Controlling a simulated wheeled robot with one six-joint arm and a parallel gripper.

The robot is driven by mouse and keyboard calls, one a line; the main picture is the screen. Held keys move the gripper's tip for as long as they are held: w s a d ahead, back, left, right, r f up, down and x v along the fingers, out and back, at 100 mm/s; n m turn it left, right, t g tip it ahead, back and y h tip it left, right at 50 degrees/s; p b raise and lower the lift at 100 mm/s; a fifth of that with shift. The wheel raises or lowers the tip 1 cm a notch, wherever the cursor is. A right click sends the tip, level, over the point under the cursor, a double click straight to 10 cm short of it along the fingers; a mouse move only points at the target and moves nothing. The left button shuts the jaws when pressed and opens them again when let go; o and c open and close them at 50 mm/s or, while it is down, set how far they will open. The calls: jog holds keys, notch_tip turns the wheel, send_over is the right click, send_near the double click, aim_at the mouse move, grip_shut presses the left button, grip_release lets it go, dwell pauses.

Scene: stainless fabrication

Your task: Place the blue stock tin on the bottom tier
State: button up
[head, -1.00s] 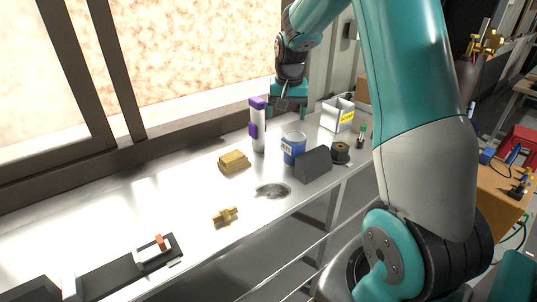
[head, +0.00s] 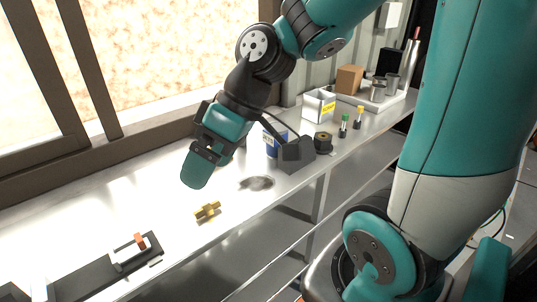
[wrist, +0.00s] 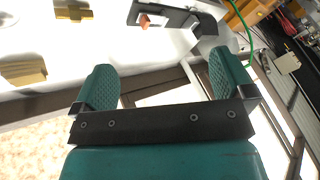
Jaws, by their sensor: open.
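The blue stock tin (head: 269,142), blue with a white band, stands upright on the steel bench, partly hidden behind my arm in the head view. My gripper (head: 196,170) is over the bench to the left of the tin, apart from it. In the wrist view my gripper (wrist: 165,84) shows two teal fingers spread wide with nothing between them. The tin is not seen in the wrist view. A lower level with rails (head: 285,258) lies under the bench; I cannot tell whether it is the bottom tier.
A dark grey block (head: 297,156) stands right beside the tin, with a black spool (head: 323,141) further right. A brass fitting (head: 207,210) lies near the bench's front edge.

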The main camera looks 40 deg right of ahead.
jog(key=w+d+f+m+t+b, duration=0.1)
jog(key=w+d+f, duration=0.1)
jog(key=d, duration=0.2)
jog(key=w+d+f+t+b, duration=0.1)
jog(key=w+d+f+t, duration=0.1)
jog(key=w+d, duration=0.15)
jog(key=m+t+h+b, duration=0.4)
jog(key=t+b, duration=0.1)
jog(key=t, duration=0.4)
send_near(279, 127)
jog(key=p+x, duration=0.4)
jog(key=shift+w+a+f, duration=0.1)
jog(key=shift+w+f, duration=0.05)
jog(key=shift+f, duration=0.2)
jog(key=p+x, duration=0.2)
jog(key=x, duration=0.1)
jog(key=p+x, duration=0.1)
jog(key=shift+w+r, duration=0.1)
jog(key=shift+w, duration=0.65)
jog(key=c, duration=1.6)
jog(key=shift+c, duration=1)
